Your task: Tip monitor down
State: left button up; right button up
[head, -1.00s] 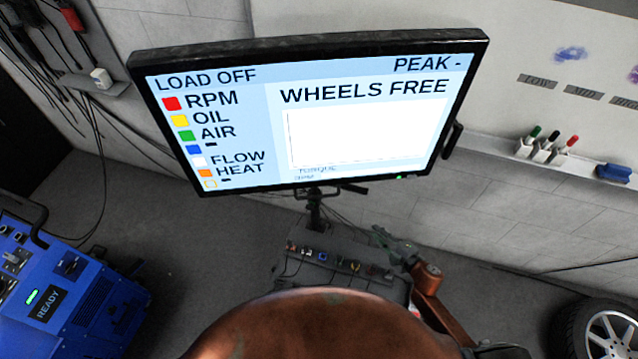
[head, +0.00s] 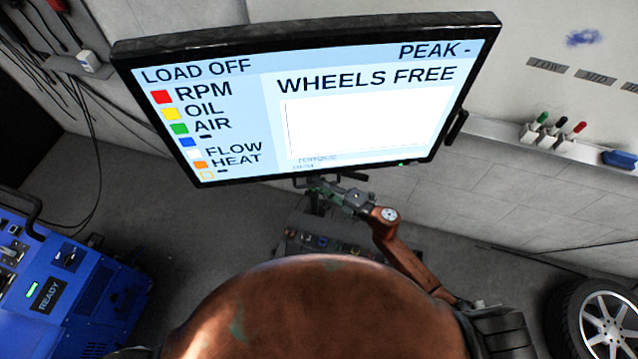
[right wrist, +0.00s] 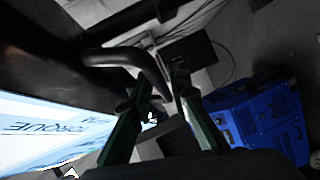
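The monitor (head: 300,100) stands on its post, its lit screen facing me and reading "WHEELS FREE" and "LOAD OFF". A black handle (head: 354,177) sticks out under its lower edge. My right gripper (head: 318,185) is just below that edge, by the handle. In the right wrist view the curved black handle (right wrist: 130,56) reaches down between the two green fingers of my right gripper (right wrist: 158,88), which stand apart. I cannot tell whether either finger touches it. Part of the screen (right wrist: 45,130) shows at the left there. My left gripper is not in view.
A control box with several knobs (head: 322,242) stands below the monitor. A blue machine marked "READY" (head: 60,290) stands at the left. A wheel (head: 600,320) is at the lower right. A marker tray (head: 500,133) runs along the wall. Grey floor is open between them.

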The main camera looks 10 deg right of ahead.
jog(key=shift+w+a, duration=0.1)
jog(key=shift+a, duration=0.05)
grip_shut()
dwell(0.5)
